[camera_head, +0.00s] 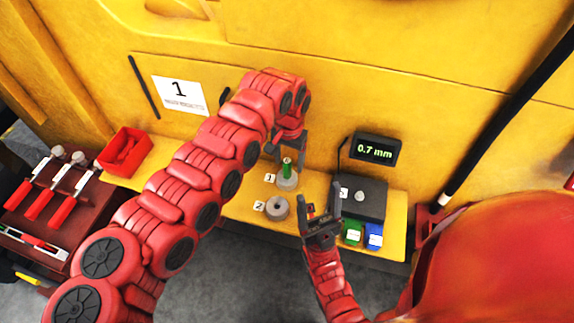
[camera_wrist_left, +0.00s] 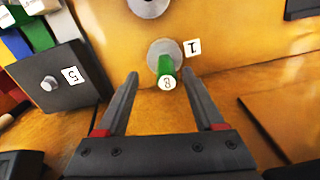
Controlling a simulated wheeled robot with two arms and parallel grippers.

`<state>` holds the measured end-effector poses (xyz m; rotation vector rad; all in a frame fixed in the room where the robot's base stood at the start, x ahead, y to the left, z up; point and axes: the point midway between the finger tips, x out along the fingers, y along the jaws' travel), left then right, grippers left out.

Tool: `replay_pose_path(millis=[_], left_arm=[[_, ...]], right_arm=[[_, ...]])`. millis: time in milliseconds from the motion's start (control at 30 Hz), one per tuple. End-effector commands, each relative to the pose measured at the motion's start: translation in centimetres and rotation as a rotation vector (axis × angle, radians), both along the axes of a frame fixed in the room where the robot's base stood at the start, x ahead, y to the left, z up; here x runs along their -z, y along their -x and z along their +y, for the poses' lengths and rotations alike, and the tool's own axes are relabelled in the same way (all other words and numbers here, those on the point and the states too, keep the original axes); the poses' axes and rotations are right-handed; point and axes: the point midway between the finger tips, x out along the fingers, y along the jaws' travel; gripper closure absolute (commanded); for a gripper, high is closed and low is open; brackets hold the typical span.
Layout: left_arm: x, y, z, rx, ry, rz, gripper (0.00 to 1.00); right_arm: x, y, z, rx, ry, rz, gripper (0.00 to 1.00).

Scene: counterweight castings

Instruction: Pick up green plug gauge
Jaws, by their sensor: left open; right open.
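The green plug gauge (camera_head: 287,167) stands upright in the grey round holder (camera_head: 288,181) by the label 1 on the yellow shelf. In the left wrist view the green plug gauge (camera_wrist_left: 166,72) shows its pale marked end, in front of its round holder (camera_wrist_left: 158,50). My left gripper (camera_head: 287,150) is open above and around the gauge's top, and no contact shows. In the left wrist view its open fingers (camera_wrist_left: 161,76) lie on either side of the gauge. My right gripper (camera_head: 320,205) is open and empty, to the right of the second holder and lower in the picture.
A second grey holder (camera_head: 277,208) by label 2 is empty. A dark box (camera_head: 362,196) with a knob, a display reading 0.7 mm (camera_head: 375,149), and green (camera_head: 352,233) and blue (camera_head: 373,236) blocks stand at right. A red bin (camera_head: 125,151) sits at left.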

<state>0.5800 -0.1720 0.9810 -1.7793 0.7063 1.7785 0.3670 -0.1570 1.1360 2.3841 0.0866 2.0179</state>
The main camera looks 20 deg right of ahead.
Motion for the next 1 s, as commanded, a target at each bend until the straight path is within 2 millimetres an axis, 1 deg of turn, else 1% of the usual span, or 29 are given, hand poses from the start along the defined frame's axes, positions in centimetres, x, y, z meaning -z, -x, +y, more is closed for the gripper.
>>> replay_pose_path(millis=[167,200,333,400,500,600,767,800,867,1000], left_arm=[[1.1,-0.1,0.0,0.001,-0.001,0.003,0.31],[1.6,-0.2,0.1,0.002,-0.002,0.004,0.31],[3.4,-0.7,0.2,0.001,-0.002,0.004,0.31],[4.5,-0.7,0.2,0.001,-0.003,0.006,0.31],[5.4,-0.7,0.2,0.001,-0.001,0.003,0.31],[5.7,-0.9,0.3,-0.001,0.0,0.0,0.31],[5.7,-0.9,0.3,0.0,0.0,0.0,0.31],[5.7,-0.9,0.3,0.0,0.0,0.0,0.38],[5.7,-0.9,0.3,0.0,0.0,0.0,0.48],[5.6,-0.9,0.3,0.0,0.0,0.0,0.74]], right_arm=[[-1.1,0.0,0.0,0.0,0.0,0.0,0.31],[-1.6,0.0,0.0,0.0,0.0,0.0,0.31],[-2.4,0.0,0.0,0.0,0.0,0.0,0.31],[-2.5,0.0,0.0,0.0,0.0,0.0,0.31],[-2.6,0.0,0.0,0.0,0.0,0.0,0.31],[-2.6,0.0,0.0,0.0,0.0,0.0,0.31],[-2.6,0.0,0.0,0.0,0.0,0.0,0.31],[-2.6,0.0,0.0,0.0,0.0,0.0,0.31],[-2.6,0.0,0.0,0.0,0.0,0.0,0.31],[-2.6,0.0,0.0,0.0,0.0,0.0,0.31]])
